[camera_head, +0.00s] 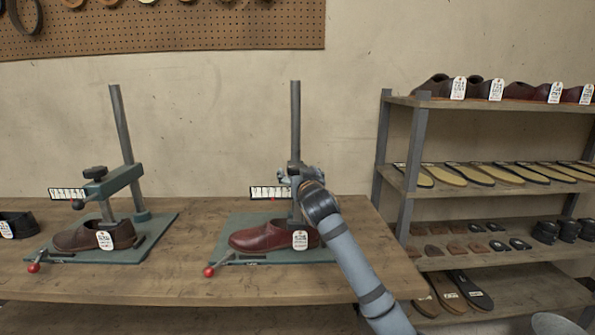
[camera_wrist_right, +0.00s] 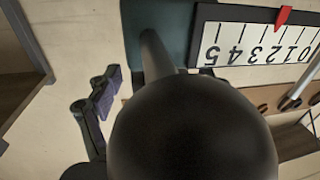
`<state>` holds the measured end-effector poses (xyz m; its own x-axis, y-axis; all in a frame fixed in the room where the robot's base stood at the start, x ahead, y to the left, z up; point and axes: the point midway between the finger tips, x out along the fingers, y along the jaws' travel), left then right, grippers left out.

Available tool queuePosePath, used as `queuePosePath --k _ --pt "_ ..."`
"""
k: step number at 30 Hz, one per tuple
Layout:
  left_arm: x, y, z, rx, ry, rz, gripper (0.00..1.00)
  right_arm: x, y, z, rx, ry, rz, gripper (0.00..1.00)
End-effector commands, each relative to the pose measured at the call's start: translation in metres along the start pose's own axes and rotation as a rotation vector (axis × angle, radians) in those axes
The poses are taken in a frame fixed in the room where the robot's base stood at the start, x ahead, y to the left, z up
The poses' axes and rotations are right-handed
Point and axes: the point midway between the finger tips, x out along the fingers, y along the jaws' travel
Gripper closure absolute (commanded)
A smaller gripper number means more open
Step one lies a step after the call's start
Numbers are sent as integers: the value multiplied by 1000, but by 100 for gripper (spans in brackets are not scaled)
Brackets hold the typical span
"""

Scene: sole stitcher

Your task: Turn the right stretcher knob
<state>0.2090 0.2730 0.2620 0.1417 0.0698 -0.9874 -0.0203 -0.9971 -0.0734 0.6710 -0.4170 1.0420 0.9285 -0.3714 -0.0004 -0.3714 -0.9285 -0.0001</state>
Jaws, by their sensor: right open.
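The right stretcher has a grey post (camera_head: 295,110) and holds a dark red shoe (camera_head: 262,238) with a white tag. My right gripper (camera_head: 300,174) is at the stretcher's head, in front of the post; it hides the knob in the head view. In the right wrist view the round black knob (camera_wrist_right: 195,135) fills the lower middle, close to the camera. An open finger (camera_wrist_right: 97,100) shows left of the knob; I cannot tell whether it touches. The scale plate (camera_wrist_right: 258,45) has a red pointer (camera_wrist_right: 283,17) near its low numbers. My left gripper is out of view.
A left stretcher (camera_head: 115,185) with a brown shoe (camera_head: 85,237) stands on the wooden bench (camera_head: 180,285). Red-balled levers (camera_head: 209,271) stick out at the bench front. A shelf rack (camera_head: 410,150) with shoes and soles stands at the right.

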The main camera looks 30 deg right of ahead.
Motion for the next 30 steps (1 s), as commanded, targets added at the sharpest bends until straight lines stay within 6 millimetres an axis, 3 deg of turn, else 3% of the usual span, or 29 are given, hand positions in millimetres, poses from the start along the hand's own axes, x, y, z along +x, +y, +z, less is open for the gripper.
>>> queuePosePath --k 4,11,24,30 --pt "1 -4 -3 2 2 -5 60 10 0 0 1 -1 0 20" --pt "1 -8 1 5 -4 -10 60 11 0 0 0 0 0 20" --pt "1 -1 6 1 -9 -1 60 11 0 0 0 0 0 75" --pt "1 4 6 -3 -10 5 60 11 -1 0 1 0 16 75"
